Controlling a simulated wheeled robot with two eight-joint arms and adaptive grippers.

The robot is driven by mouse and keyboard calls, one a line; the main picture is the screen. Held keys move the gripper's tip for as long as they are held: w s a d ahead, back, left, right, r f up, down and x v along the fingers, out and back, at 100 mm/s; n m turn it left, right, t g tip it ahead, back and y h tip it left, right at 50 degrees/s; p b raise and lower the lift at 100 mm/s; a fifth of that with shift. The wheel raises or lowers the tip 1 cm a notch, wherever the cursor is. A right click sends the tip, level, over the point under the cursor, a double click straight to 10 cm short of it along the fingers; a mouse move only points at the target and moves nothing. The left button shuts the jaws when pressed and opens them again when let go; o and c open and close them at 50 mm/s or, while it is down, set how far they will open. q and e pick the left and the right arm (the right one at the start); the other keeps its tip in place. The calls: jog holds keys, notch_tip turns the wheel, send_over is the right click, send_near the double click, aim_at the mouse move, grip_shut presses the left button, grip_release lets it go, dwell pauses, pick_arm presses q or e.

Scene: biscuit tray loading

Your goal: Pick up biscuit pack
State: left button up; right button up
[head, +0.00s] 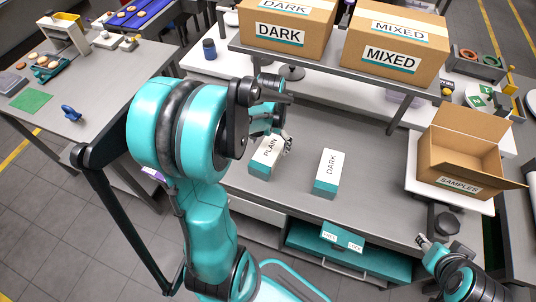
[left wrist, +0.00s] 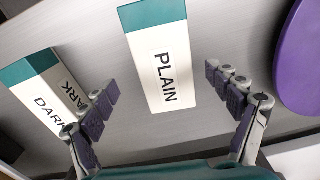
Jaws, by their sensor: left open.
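The PLAIN biscuit pack (head: 266,152), white and teal, stands on the grey worktable (head: 300,205). My left gripper (head: 283,142) is open above and beside it. In the left wrist view the PLAIN pack (left wrist: 160,65) lies ahead between the spread fingers of my left gripper (left wrist: 160,92), with no visible contact. A similar DARK pack (head: 328,172) stands to the right on the table; in the left wrist view that pack (left wrist: 48,88) is at the left, partly behind a finger. My right gripper (head: 428,250) is at the lower right, away from both packs; its jaw state is unclear.
An open SAMPLES box (head: 452,170) stands at the right. DARK (head: 285,35) and MIXED (head: 392,55) cartons sit on a raised shelf behind the packs. A teal drawer (head: 345,258) is below the table front. A purple disc (left wrist: 302,60) is at the right of the left wrist view.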

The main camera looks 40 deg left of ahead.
aim_at(268, 151)
pick_arm(q)
notch_tip(268, 151, down, 3)
jog(key=shift+s+r+b, duration=0.15)
jog(key=shift+r+b, duration=0.05)
jog(key=shift+b, duration=0.3)
jog(key=f, duration=0.1)
jog(key=f+b, duration=0.1)
jog(key=f, duration=0.1)
jog(key=f+b, duration=0.1)
jog(key=shift+a+f, duration=0.25)
jog(key=shift+a, duration=0.05)
jog(key=shift+r, duration=0.1)
jog(key=c, duration=1.4)
